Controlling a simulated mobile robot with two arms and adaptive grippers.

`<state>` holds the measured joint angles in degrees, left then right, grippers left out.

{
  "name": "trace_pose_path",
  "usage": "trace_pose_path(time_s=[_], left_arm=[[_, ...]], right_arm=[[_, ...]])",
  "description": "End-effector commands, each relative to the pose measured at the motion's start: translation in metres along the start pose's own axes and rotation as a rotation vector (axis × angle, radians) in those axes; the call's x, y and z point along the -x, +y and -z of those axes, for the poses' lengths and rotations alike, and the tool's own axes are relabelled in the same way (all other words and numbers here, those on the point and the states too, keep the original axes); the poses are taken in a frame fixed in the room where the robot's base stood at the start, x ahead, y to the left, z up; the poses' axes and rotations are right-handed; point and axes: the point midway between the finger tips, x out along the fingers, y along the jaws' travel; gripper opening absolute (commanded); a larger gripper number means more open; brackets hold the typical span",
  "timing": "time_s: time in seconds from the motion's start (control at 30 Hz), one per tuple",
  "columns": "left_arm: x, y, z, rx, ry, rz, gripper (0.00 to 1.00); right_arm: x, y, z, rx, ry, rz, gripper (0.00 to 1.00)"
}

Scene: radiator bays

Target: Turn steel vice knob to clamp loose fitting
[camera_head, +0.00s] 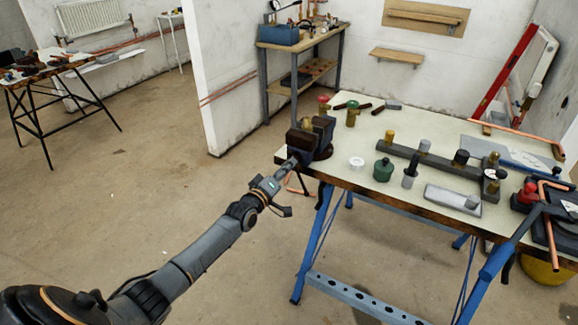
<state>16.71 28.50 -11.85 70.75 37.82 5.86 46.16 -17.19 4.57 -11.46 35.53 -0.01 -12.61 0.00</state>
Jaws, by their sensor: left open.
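The dark vice (322,136) is mounted at the left corner of the workbench (350,178). A small brass-coloured fitting (306,123) shows at its jaws; how firmly it sits there I cannot tell. The steel knob is at the vice's front, low on the left, and is partly hidden by my gripper's upper finger. My left gripper (284,188) is open, with its fingers spread just in front of and below the vice. One finger reaches up towards the knob; whether it touches I cannot tell. My right gripper is not in view.
A white ring (356,163), a green-topped piece (383,169) and a long grey bar with valves (430,160) lie on the bench. Copper pipes and dark tools crowd its right end. Blue legs (314,245) stand below. The floor to the left is clear.

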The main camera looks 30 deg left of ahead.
Motion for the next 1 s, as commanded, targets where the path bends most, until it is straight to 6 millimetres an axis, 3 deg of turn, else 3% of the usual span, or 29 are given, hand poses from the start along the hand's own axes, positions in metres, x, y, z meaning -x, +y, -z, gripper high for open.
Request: trace_pose_path(time_s=[0.13,0.33,0.57,0.8,1.0], left_arm=[[0.0,0.0,0.0,-0.001,0.0,0.001,0.41],[0.0,0.0,0.0,-0.001,0.0,0.001,0.01],[0.0,0.001,0.0,-0.064,0.0,0.001,0.0],[0.0,0.001,0.0,-0.673,-0.001,0.001,0.0],[0.0,-0.001,-0.001,-1.224,-0.001,0.001,0.0]], right_arm=[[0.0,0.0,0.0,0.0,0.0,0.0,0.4],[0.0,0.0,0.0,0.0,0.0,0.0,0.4],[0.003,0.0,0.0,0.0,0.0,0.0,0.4],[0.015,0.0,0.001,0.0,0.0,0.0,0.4],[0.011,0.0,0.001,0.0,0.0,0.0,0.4]])
